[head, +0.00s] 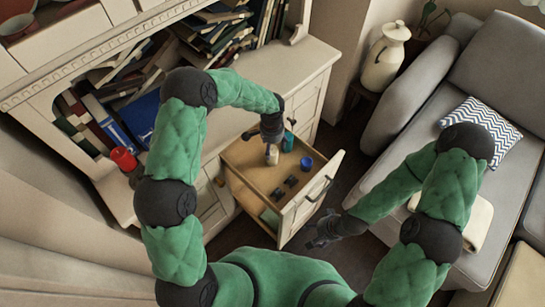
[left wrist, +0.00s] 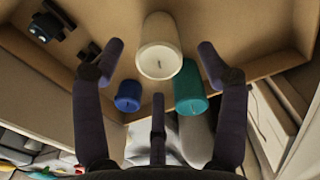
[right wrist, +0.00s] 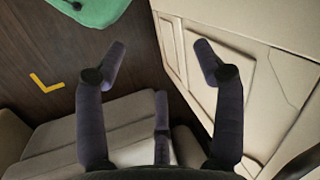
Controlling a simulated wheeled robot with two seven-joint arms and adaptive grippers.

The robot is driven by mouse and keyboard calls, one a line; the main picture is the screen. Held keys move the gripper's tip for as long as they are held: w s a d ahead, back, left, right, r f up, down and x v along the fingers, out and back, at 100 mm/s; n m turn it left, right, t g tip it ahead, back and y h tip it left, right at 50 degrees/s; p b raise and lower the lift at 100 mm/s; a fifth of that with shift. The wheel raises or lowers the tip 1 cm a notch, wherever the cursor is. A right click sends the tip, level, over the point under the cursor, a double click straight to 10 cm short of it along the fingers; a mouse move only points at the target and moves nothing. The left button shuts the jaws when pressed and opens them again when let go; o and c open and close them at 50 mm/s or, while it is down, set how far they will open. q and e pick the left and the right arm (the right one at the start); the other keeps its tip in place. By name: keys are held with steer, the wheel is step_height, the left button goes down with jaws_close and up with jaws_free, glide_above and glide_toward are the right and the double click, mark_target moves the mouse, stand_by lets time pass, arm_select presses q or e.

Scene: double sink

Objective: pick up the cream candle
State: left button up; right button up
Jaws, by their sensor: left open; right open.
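A blue candle (head: 306,163) stands a little apart. My right gripper (head: 322,232) is open and empty, outside the drawer front, above the floor.
The cabinet top (head: 290,70) overhangs behind the drawer. A red candle (head: 123,159) stands on the cabinet at left. A grey sofa (head: 500,70) is at right, with dark floor (head: 345,185) between.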

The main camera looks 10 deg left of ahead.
arm_select(q)
steer(key=shift+w+f+b, duration=0.1)
steer(key=shift+f+b, duration=1.2)
steer(key=shift+f, duration=1.5)
steer(key=c, duration=1.3)
